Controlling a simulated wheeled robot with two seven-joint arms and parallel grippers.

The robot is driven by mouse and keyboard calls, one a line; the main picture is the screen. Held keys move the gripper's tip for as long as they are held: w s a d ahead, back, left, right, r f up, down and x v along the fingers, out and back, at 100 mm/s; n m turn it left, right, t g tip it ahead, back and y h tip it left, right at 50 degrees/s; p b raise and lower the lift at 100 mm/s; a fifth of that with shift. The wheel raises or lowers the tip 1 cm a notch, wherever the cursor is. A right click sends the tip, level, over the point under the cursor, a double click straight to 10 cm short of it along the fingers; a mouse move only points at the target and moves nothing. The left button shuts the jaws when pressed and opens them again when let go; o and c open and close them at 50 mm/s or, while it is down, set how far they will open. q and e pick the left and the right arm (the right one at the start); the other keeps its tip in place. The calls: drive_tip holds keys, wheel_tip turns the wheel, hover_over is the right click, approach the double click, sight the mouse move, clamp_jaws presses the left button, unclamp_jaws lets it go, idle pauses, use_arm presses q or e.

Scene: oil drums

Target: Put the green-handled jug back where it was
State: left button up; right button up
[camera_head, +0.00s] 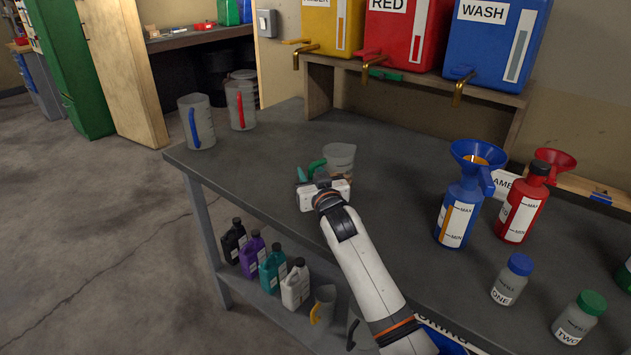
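The green-handled jug (341,155), a clear grey measuring jug, stands upright on the dark grey workbench (250,180), left of its middle. Its green handle (317,166) points left, towards the near edge. My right gripper (311,174) is at the handle, with its fingers beside or around it. The gripper body and fingers hide the lower handle, and I cannot tell whether the fingers are closed on it. My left gripper is not in view. A blue-handled jug (199,124) and a red-handled jug (242,103) stand at the bench's far left corner.
Yellow (322,40), red (391,48) and blue (474,62) drums with brass taps stand on a shelf behind. A blue bottle with funnel (455,213) and a red bottle (519,212) stand right. Small bottles (262,262) line the lower shelf. The bench between jug and bottles is clear.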

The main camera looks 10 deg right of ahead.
drive_tip(key=s, duration=0.8)
drive_tip(key=s+d, duration=0.1)
drive_tip(key=s, duration=0.3)
